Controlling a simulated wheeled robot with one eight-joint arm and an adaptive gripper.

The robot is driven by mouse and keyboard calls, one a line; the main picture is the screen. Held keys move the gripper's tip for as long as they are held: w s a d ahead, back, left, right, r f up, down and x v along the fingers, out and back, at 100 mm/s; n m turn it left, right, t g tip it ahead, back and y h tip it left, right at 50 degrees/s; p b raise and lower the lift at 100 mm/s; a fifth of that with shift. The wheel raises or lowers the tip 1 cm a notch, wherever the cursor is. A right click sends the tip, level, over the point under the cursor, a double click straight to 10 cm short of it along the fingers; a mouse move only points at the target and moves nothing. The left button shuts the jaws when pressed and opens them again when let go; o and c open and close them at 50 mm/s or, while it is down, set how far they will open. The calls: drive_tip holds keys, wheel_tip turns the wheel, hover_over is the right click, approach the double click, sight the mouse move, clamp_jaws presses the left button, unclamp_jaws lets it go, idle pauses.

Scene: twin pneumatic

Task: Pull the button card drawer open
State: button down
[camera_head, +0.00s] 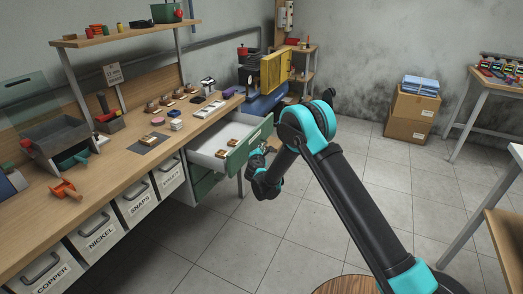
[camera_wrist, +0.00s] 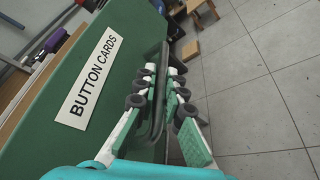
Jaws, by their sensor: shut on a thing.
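The button card drawer (camera_head: 252,143) has a green front and a pale inside, and it stands pulled out from under the workbench. Small brown items lie inside it. Its front with the BUTTON CARDS label (camera_wrist: 88,84) fills the left of the wrist view. A dark bar handle (camera_wrist: 159,98) runs along that front. My gripper (camera_wrist: 166,88) is shut on the handle, with one finger on each side of it. In the head view my gripper (camera_head: 262,160) is at the drawer front, partly hidden by my wrist.
The workbench (camera_head: 133,183) runs along the left with tools and small parts on top. Labelled bins, such as COPPER (camera_head: 50,272), sit below its edge. Cardboard boxes (camera_head: 411,112) stand by the back wall. The tiled floor (camera_head: 240,235) in front of the drawer is clear.

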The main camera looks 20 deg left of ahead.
drive_tip(key=c, duration=1.6)
unclamp_jaws()
drive_tip(key=v, duration=1.2)
drive_tip(key=shift+f, duration=0.15)
